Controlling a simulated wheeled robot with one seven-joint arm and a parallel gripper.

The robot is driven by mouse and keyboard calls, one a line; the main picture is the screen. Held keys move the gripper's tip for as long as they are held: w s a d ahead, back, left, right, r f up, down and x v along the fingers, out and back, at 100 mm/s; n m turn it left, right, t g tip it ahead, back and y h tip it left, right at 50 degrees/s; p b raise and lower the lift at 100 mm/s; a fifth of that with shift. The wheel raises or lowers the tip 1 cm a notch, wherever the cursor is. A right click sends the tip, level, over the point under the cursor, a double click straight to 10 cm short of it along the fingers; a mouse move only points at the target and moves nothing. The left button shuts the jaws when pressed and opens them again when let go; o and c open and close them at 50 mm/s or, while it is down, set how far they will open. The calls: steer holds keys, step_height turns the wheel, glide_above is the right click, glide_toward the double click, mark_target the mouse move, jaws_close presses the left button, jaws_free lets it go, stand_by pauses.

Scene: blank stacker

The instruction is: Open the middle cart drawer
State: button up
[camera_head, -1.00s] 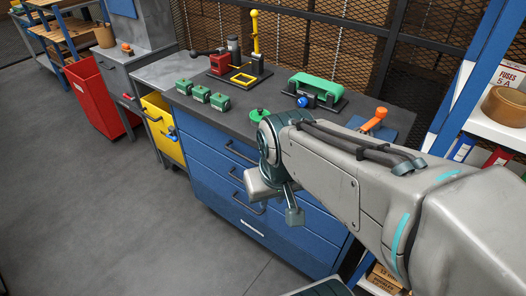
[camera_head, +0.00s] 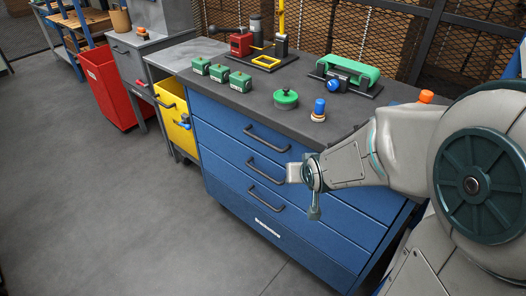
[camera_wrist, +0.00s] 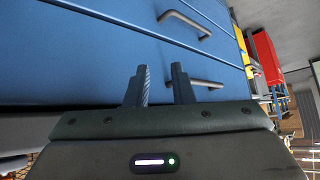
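The blue cart (camera_head: 240,195) has a front of stacked blue drawers with dark bar handles. The middle drawer's handle (camera_head: 267,170) is level with the end of my arm, just left of it; the drawers look shut. My gripper (camera_wrist: 160,70) has two dark fingers apart, with an empty gap facing the blue drawer front. In the wrist view one handle (camera_wrist: 205,84) lies right beside and partly behind the right finger, and another handle (camera_wrist: 185,22) is farther up. I cannot tell whether the fingers touch the handle. In the head view the fingers are hard to make out.
The worktop (camera_head: 255,103) holds green blocks (camera_head: 219,73), a green knob (camera_head: 286,98), a blue-topped knob (camera_head: 319,109) and a green-topped fixture (camera_head: 348,72). The floor before the cart is clear.

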steer(key=w+a+f+t+y+b, duration=0.1)
steer(key=w+a+f+y+b, duration=0.15)
steer(key=f, duration=0.35)
steer(key=w+a+f+t+y+b, duration=0.1)
steer(key=w+a+f+t+b, duration=0.1)
steer(key=a+f+b, duration=0.3)
steer(key=m+t+b, duration=1.1)
glide_toward(260, 171)
steer(key=b+x, duration=0.1)
steer(key=x, duration=0.5)
steer(key=b+x, duration=0.1)
steer(key=x, duration=0.2)
steer(key=shift+w+a+f+b, duration=0.2)
steer(key=shift+w+b, duration=0.15)
steer(key=shift+w, duration=0.15)
steer(key=shift+m, duration=0.3)
jaws_close()
